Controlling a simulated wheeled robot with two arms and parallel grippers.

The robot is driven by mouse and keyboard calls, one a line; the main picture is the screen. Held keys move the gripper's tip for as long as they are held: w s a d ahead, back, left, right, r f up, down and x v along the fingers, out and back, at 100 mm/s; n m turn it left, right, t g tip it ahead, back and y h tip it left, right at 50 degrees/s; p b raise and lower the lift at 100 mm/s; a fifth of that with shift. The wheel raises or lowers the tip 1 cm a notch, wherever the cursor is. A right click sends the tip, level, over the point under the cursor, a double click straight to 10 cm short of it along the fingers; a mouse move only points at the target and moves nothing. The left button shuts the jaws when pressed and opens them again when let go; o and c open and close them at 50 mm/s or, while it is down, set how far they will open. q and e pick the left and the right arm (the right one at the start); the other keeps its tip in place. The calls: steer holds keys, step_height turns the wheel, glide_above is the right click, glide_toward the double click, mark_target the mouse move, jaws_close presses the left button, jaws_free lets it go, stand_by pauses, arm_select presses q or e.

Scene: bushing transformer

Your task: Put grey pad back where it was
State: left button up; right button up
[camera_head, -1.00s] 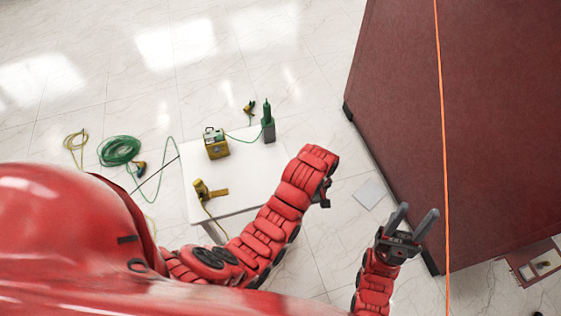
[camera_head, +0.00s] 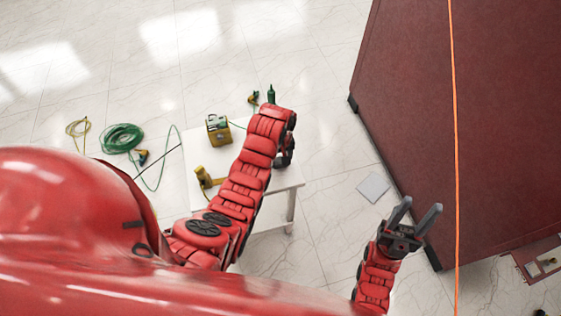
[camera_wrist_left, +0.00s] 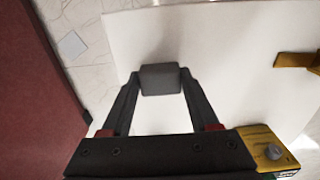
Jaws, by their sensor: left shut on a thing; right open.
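My left gripper (camera_wrist_left: 160,82) is shut on a small dark grey block, taken as the grey pad (camera_wrist_left: 160,79), held between its fingertips in the left wrist view. In the head view, my left gripper (camera_head: 284,158) is at the right side of the white table (camera_head: 277,187), partly hidden by my red arm; the pad cannot be made out there. Its height above the table is unclear. My right gripper (camera_head: 417,210) is open and empty, right of the table near the dark red cabinet. A flat light grey square (camera_head: 373,187) lies on the floor; it also shows in the left wrist view (camera_wrist_left: 71,47).
A yellow box-like device (camera_head: 218,128) and a yellow tool (camera_head: 204,177) stand on the table. A green bottle-like thing (camera_head: 271,95) shows behind my left arm. A coiled green hose (camera_head: 122,138) lies on the floor. The dark red cabinet (camera_head: 480,110) fills the right.

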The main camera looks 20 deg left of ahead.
arm_select(q)
steer(key=shift+f, duration=1.1)
steer(key=o, duration=1.3)
steer(key=shift+r, duration=0.1)
